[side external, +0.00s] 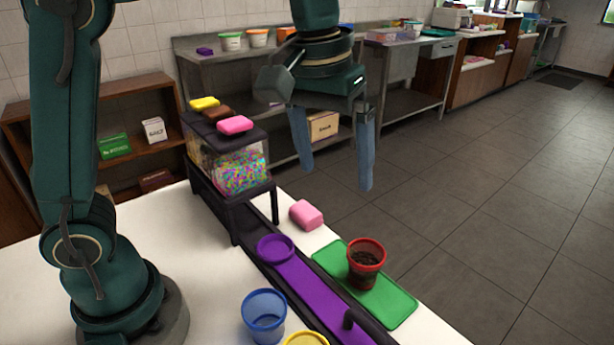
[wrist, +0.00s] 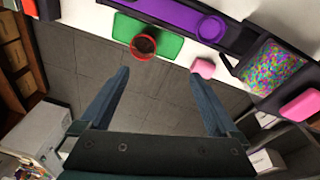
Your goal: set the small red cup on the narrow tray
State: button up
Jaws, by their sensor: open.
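The small red cup (side external: 366,274), filled with something dark brown, stands upright on a green tray (side external: 399,306) at the table's far edge. The cup also shows in the wrist view (wrist: 143,56), on the green tray (wrist: 172,46). A long purple strip (side external: 308,288) in a black frame runs beside the green tray; I cannot tell which of these is the narrow tray. My gripper (side external: 336,178) is open and empty, well above the table. In the wrist view my gripper (wrist: 160,74) has its fingers apart, with the red cup beyond them near the left finger.
A purple cup (side external: 276,248) sits at one end of the purple strip. A blue cup (side external: 264,318) and a yellow-rimmed cup (side external: 306,339) stand nearby. A pink block (side external: 306,215) lies on the table. A sprinkle-filled dispenser (side external: 228,165) on a black stand rises at the left.

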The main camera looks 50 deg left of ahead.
jog(key=s+a+f+m+t, duration=0.1)
jog(key=s+a+f+t, duration=0.1)
jog(key=s, duration=0.4)
jog(key=s+a+f+m+t, duration=0.1)
jog(key=s+a+f+m, duration=0.1)
jog(key=s, duration=0.4)
jog(key=shift+s+a+f+t, duration=0.3)
jog(key=shift+a+t, duration=0.1)
jog(key=shift+a, duration=0.3)
